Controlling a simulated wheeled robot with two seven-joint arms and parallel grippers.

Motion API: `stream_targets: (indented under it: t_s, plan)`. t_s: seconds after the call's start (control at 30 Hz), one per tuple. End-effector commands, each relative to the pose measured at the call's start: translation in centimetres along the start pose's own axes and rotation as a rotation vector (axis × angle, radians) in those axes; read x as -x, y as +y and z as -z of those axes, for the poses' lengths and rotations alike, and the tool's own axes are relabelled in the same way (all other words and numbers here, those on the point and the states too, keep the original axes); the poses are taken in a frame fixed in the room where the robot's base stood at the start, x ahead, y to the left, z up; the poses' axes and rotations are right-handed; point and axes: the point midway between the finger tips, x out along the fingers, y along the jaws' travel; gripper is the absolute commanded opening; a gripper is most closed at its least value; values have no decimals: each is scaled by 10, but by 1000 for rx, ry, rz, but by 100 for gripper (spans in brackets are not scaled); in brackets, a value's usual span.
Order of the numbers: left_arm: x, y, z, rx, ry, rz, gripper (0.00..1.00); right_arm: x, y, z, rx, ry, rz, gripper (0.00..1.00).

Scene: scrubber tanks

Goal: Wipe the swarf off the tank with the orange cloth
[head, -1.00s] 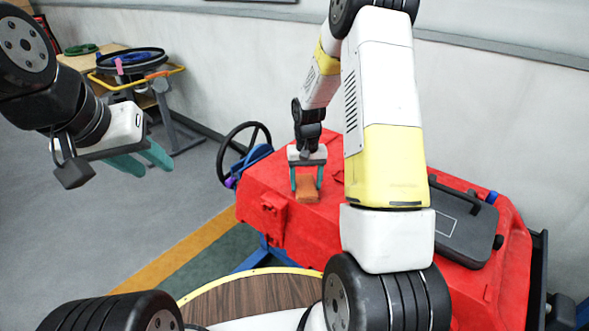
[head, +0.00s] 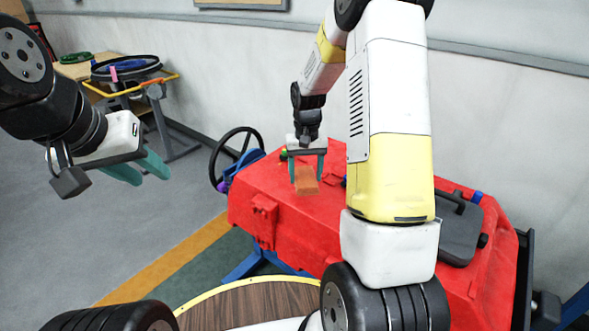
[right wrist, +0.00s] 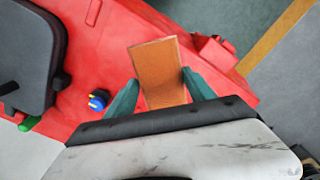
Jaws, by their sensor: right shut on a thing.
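The red tank (head: 331,210) stands in front of me. My right gripper (head: 306,176) points down over its top and is shut on the orange cloth (head: 307,187). The cloth is a flat block-like piece, low over or on the tank top; I cannot tell if it touches. The right wrist view shows the cloth (right wrist: 156,62) between the teal fingers of this gripper (right wrist: 161,84), over the red surface. No swarf can be made out; the cloth and arm hide part of the top. My left gripper (head: 147,168) is open and empty, off to the left above the floor.
A black lid (head: 459,232) with a handle lies on the tank's right end. A black steering wheel (head: 236,158) stands at its left end. A blue and yellow knob (right wrist: 98,100) sits near the cloth. A cart (head: 130,85) stands back left, with open floor before it.

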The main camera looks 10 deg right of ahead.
Motion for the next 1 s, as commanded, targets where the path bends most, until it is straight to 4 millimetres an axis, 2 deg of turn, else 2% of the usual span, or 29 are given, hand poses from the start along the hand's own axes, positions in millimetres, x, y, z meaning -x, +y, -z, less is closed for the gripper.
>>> stream_targets:
  t_s: [0.27, 0.8, 0.87, 1.0]
  plan:
    - [0, 0, 0, 0, 0, 0, 36, 21, 0, -2, 0, 0, 1, 19]
    - [0, 0, 0, 0, 0, 0, 36, 22, 0, -2, 0, -1, 0, 19]
    - [0, 0, 0, 0, 0, 0, 36, 18, -2, -5, 6, -3, -1, 19]
    - [0, 0, 0, 0, 0, 0, 36, -12, -18, -27, 50, -7, -3, 19]
